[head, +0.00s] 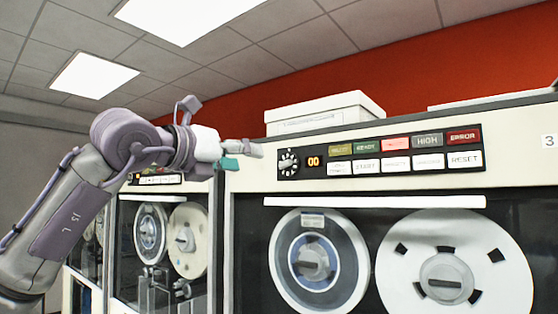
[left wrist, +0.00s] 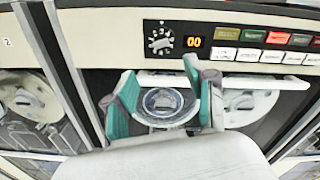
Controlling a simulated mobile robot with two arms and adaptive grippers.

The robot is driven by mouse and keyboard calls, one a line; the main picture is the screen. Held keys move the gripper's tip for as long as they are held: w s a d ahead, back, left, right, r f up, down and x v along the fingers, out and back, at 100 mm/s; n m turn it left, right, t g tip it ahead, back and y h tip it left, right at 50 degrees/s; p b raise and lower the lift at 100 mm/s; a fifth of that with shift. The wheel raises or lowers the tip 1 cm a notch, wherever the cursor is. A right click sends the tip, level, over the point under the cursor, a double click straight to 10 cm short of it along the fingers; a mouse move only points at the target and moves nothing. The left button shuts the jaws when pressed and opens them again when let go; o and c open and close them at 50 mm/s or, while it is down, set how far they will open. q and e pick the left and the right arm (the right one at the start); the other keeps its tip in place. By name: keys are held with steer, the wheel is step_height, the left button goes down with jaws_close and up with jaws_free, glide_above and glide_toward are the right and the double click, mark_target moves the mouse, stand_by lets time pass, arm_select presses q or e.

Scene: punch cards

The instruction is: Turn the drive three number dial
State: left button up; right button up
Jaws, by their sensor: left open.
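The number dial (head: 288,162) is a small round knob with white markings on the black control panel of the drive labelled 3 (head: 549,141). Beside it is an orange display (head: 313,162) reading 00. My left gripper (head: 246,157) is left of the dial, apart from it, near the cabinet's upper left corner. In the left wrist view the gripper (left wrist: 160,75) is open and empty, with teal pads on its fingers. The dial (left wrist: 159,40) shows there just beyond and above the fingertips. My right gripper is not in view.
Coloured indicator lights and white buttons (head: 410,161) run right of the display. Two tape reels (head: 318,262) sit below the panel. A white box (head: 325,110) stands on the cabinet. Another drive, labelled 2 (left wrist: 7,42), stands to the left. The space before the panel is clear.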

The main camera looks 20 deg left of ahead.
mark_target(283, 164)
arm_select(q)
steer(key=p+x, duration=0.5)
steer(key=x, duration=0.6)
steer(key=shift+r+p, duration=0.1)
steer(key=shift+p, duration=0.2)
steer(key=shift+w+d, duration=0.2)
steer(key=shift+w, duration=0.15)
jaws_close()
